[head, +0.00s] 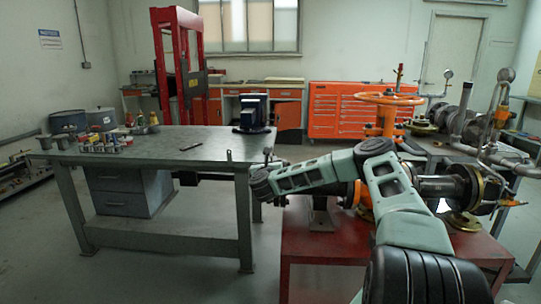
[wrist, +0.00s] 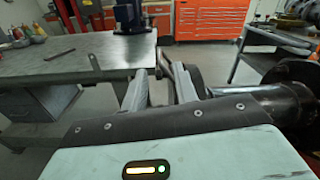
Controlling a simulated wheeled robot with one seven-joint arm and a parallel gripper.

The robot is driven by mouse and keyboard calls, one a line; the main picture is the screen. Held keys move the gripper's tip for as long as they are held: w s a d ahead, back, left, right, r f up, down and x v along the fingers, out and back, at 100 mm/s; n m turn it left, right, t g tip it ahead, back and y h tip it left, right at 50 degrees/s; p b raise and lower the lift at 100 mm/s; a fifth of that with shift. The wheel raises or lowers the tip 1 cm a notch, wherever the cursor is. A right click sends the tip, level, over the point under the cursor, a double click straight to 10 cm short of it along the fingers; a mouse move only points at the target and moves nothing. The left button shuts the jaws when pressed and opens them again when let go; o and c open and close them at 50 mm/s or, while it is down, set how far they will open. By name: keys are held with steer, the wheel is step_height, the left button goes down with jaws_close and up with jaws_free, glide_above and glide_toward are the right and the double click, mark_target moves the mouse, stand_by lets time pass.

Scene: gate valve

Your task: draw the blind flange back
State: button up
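The gate valve has an orange body, mostly hidden behind my arm in the head view, and an orange handwheel (head: 388,98) on top. It stands on a red bench (head: 335,246). In the wrist view a dark round plate (wrist: 196,82), seen nearly edge-on, may be the blind flange; I cannot be sure. A dark pipe-like part (wrist: 285,102) lies to its right. My gripper (wrist: 160,75) has its two fingers apart, with the plate close beside the right finger. Whether they touch is unclear. In the head view my arm hides the fingers and the valve's near side.
A grey steel workbench (head: 180,146) stands to the left, with a dark blue device (head: 252,113), a pen-like tool (head: 191,146) and small bottles on it. Pipework with gauges (head: 505,76) rises at the right. An orange tool cabinet (head: 350,112) stands behind. Open floor lies in front of the workbench.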

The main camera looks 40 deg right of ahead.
steer(key=x, duration=0.7)
steer(key=shift+c, duration=0.3)
